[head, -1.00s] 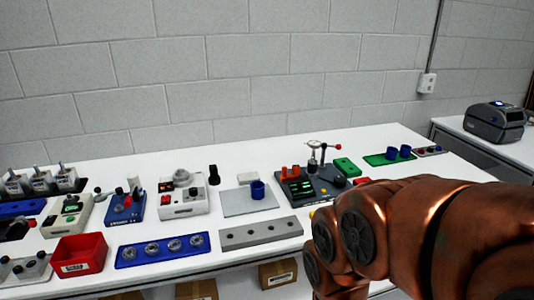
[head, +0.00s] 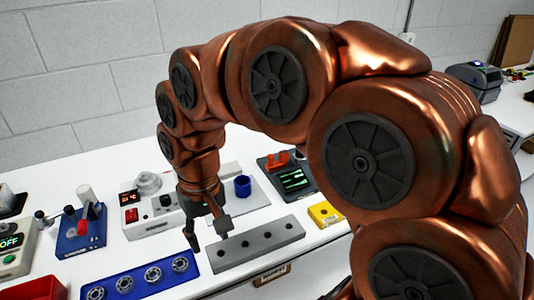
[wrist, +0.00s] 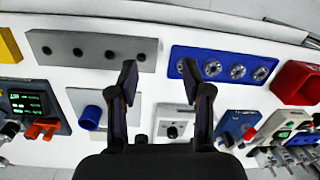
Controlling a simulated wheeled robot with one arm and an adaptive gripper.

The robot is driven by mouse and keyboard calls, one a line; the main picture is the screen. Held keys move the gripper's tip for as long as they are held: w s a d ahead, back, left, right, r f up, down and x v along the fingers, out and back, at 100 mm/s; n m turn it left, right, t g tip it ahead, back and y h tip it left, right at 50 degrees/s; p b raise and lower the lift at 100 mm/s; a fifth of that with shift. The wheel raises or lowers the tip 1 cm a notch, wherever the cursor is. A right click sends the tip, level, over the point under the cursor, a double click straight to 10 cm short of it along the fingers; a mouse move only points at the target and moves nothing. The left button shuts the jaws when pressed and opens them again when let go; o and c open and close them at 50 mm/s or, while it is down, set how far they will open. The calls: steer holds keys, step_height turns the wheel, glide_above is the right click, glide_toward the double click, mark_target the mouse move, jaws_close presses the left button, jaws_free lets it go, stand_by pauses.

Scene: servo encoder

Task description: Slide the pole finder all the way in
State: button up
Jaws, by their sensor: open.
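No part is clearly marked as the pole finder, so I cannot tell which it is. A blue unit (head: 80,234) with a red lever, a dark knob and a pale cylinder stands left of my gripper (head: 207,234). The blue unit also shows at the lower right of the wrist view (wrist: 236,126). A white unit (head: 153,222) with a round top and a red switch stands behind my gripper, partly hidden by it. My gripper points down, open and empty, above the bench; its two fingers stand apart in the wrist view (wrist: 158,78).
A blue tray with several bearings (head: 140,286) and a grey block with holes (head: 231,252) lie at the front edge. A blue cup (head: 242,186) stands on a grey plate (head: 258,198). A dark screen unit (head: 291,178), yellow block (head: 325,214) and red bin (wrist: 297,82) are nearby.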

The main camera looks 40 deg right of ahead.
steer(key=w+d+r+m+t, duration=0.1)
steer(key=w+d+r+m, duration=0.15)
steer(key=w+d, duration=0.55)
steer(key=m+t+b, duration=0.2)
steer(key=m, duration=0.9)
glide_above(272, 156)
steer(key=s, duration=0.1)
steer(key=s+x, duration=0.1)
steer(key=x, duration=0.3)
steer(key=shift+n, duration=0.25)
steer(key=shift+d+p+x, duration=0.15)
steer(key=shift+p+x, duration=0.45)
steer(key=shift+x, duration=1.2)
steer(key=shift+d+p+x, duration=0.15)
steer(key=shift+p+x, duration=0.4)
steer(key=shift+x, duration=1.25)
jaws_close()
